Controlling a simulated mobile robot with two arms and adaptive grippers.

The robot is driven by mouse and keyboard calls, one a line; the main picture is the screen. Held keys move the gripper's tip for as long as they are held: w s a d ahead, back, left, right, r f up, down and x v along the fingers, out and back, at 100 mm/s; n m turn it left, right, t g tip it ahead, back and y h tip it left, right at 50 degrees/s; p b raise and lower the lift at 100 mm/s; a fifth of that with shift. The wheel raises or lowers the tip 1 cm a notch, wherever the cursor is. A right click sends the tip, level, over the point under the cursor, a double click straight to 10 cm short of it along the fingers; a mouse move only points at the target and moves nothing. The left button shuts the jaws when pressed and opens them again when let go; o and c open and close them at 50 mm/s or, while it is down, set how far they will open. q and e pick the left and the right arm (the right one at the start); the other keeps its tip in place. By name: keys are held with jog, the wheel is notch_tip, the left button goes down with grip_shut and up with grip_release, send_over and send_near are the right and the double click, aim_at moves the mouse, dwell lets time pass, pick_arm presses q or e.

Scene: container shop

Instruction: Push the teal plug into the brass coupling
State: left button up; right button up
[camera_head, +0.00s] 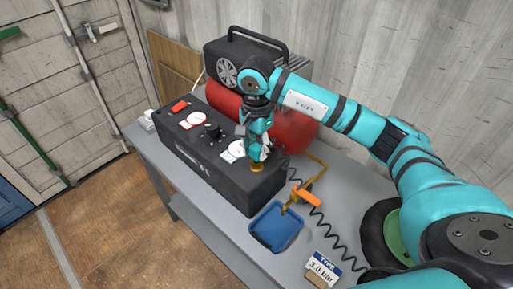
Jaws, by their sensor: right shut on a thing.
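My right gripper (259,150) comes down from above onto the right end of the black control box (215,157). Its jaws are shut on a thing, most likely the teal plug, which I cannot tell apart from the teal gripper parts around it. The brass coupling (257,168) shows as a small gold ring on the box's top, directly under the fingertips. Whether the plug touches the coupling or sits in it is hidden by the gripper. My left gripper is not in view.
A red tank with a black compressor (226,73) stands behind the box. A blue tray (275,228), an orange tool (306,197), a black coiled hose (331,233) and a "3.0 bar" sign (322,268) are on the grey bench (232,232) at right.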

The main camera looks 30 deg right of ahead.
aim_at(257, 147)
jog(key=shift+f+b, duration=0.55)
dwell(0.4)
jog(key=o, duration=1.2)
jog(key=shift+c, duration=0.2)
notch_tip(257, 147, up, 12)
